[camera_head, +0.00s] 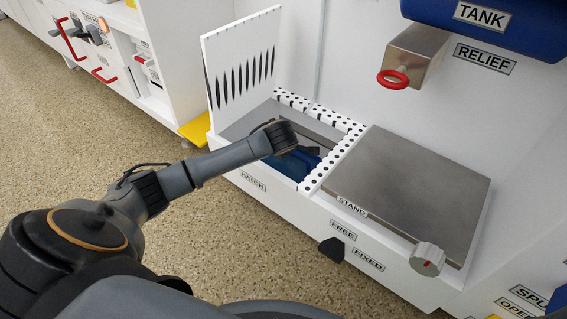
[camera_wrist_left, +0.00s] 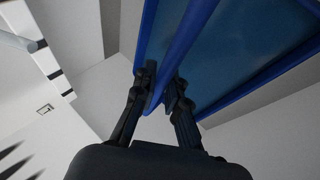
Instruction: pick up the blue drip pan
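The blue drip pan (camera_head: 300,161) lies down inside the open hatch bay, mostly hidden by my left arm and the bay's edges in the head view. In the left wrist view the pan (camera_wrist_left: 245,55) fills the upper right, with a raised blue rim and a blue bar-like handle (camera_wrist_left: 190,35). My left gripper (camera_wrist_left: 163,92) has one finger on each side of the handle's end, close against it, and appears shut on it. In the head view the left gripper reaches into the bay, its fingertips hidden. My right gripper is not in view.
A dotted white strip (camera_head: 332,157) divides the bay from the metal stand (camera_head: 410,190) on the right. The red-ringed relief valve (camera_head: 415,58) and blue tank (camera_head: 490,25) hang above the stand.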

